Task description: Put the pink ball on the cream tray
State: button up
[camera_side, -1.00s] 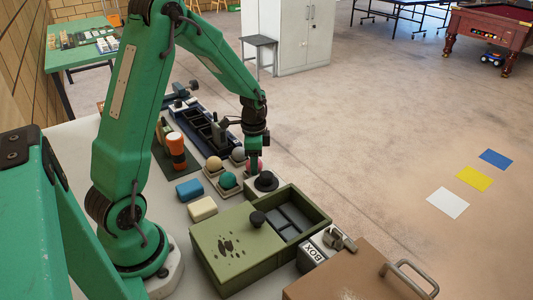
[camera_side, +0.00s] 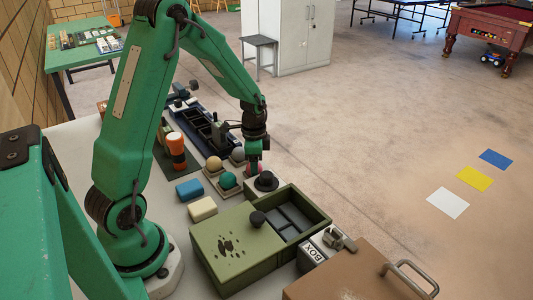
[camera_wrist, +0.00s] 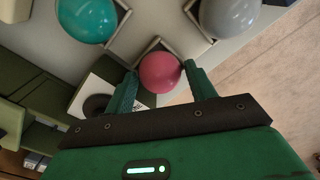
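The pink ball (camera_wrist: 161,72) sits in a small square holder in the wrist view. In the side view it is mostly hidden behind my gripper. My gripper (camera_wrist: 160,70) is open, with one green finger on each side of the ball and a narrow gap to each. In the side view my gripper (camera_side: 254,168) points down at the ball's place. A cream, block-like piece (camera_side: 202,208) lies on the table left of the green box; I cannot tell whether it is the cream tray.
A teal ball (camera_side: 228,180), a grey ball (camera_side: 238,154) and a beige ball (camera_side: 214,163) sit close by in small holders. A black disc on a white block (camera_side: 266,181) stands right beside the gripper. An olive box (camera_side: 235,245) fills the front; a blue block (camera_side: 189,190) lies left.

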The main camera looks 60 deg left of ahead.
jog(key=shift+r, duration=0.15)
notch_tip(320, 180, up, 13)
dwell(0.9)
dwell(0.5)
jog(key=s+d+r+n+t, duration=0.2)
jog(key=s+d+r+n, duration=0.1)
jog(key=s+d, duration=0.4)
jog(key=s+d+r+n+t, duration=0.3)
jog(key=s+d+r, duration=0.3)
jog(key=s+d, duration=0.1)
jog(key=shift+s+n+t, duration=0.3)
jog(key=shift+s+n, duration=0.1)
jog(key=shift+s, duration=0.45)
jog(key=shift+o, duration=0.2)
jog(key=shift+w+a, duration=0.1)
